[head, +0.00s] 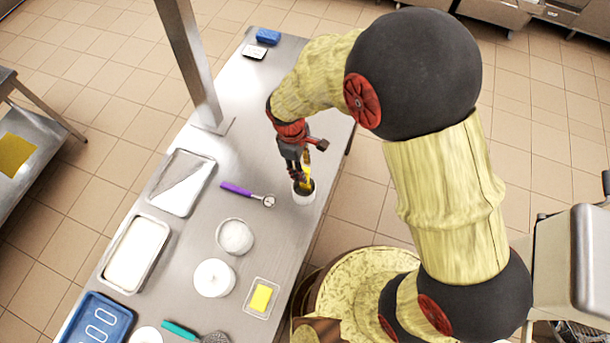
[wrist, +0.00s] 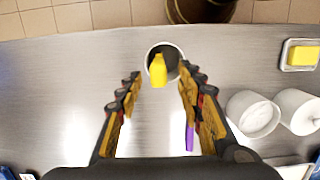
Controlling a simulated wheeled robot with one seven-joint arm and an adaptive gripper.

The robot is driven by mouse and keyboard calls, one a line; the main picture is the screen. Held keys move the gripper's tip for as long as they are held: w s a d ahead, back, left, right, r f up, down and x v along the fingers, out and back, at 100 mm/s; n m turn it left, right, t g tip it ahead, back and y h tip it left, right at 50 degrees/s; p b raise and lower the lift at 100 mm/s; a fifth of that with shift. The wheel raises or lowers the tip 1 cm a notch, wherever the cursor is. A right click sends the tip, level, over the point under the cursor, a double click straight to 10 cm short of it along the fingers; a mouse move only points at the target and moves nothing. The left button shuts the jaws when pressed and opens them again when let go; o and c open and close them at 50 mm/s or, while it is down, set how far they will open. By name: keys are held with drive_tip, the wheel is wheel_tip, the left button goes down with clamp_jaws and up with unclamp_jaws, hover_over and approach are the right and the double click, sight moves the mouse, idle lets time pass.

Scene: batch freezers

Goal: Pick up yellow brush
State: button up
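The yellow brush (head: 307,160) stands upright in a small white cup (head: 304,198) near the right edge of the steel table. In the wrist view the brush (wrist: 158,70) shows end-on, with its yellow handle rising from the dark inside of the cup (wrist: 149,62). My gripper (head: 298,176) is just above the cup, pointing down. In the wrist view my gripper (wrist: 161,77) is open, with one finger on each side of the brush and a gap visible on both sides. The lower part of the brush is hidden inside the cup.
A purple-handled tool (head: 236,189) lies left of the cup. Two white tubs (head: 235,236) (head: 213,278) and a small dish with a yellow block (head: 261,298) stand nearer. Metal trays (head: 181,182) line the left side. A metal post (head: 190,60) rises from the table.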

drive_tip(key=shift+s+f, duration=0.1)
drive_tip(key=shift+f, duration=0.4)
drive_tip(key=shift+d+f+p, duration=0.15)
drive_tip(key=shift+d+f, duration=0.05)
drive_tip(key=shift+f, duration=0.95)
drive_tip(key=shift+d+f+p, duration=0.15)
drive_tip(key=shift+d+f, duration=0.1)
drive_tip(key=shift+f, duration=0.9)
drive_tip(key=shift+d+f+p, duration=0.15)
drive_tip(key=shift+d+f, duration=0.05)
drive_tip(key=shift+f, duration=0.95)
drive_tip(key=c, duration=0.3)
clamp_jaws()
